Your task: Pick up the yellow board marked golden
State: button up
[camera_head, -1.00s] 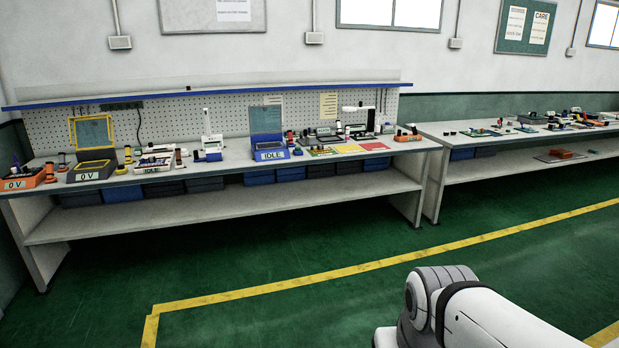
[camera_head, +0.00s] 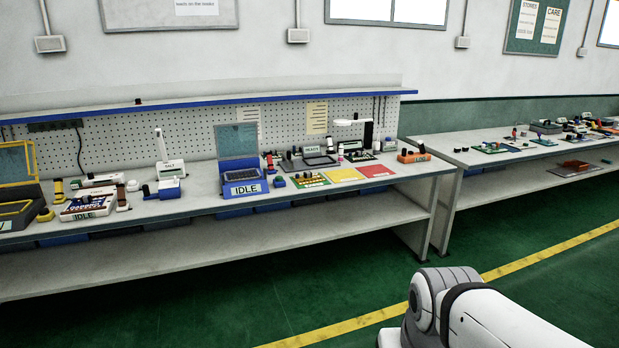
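I cannot read the word golden on anything. On the long bench (camera_head: 395,189), three flat pieces lie side by side near the front edge. One is a green board (camera_head: 311,180) crowded with small yellow and orange parts. To its right lie a plain yellow rectangle (camera_head: 345,175) and a red rectangle (camera_head: 376,171). From here I cannot tell whether either coloured rectangle is a board or a mat. My gripper is out of view; only a white and grey link of my arm shows at the lower right.
A blue open-lidded machine (camera_head: 241,189) reading IDLE stands left of the boards. An orange device (camera_head: 413,157) sits at the bench's right end. A second bench (camera_head: 468,157) stands to the right with more small items. Green floor (camera_head: 350,285) before the bench is clear.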

aim_at(308, 177)
jog(key=u, duration=0.05)
jog(key=i, duration=1.65)
jog(key=u, duration=0.3)
jog(key=i, duration=2.25)
jog(key=u, duration=0.25)
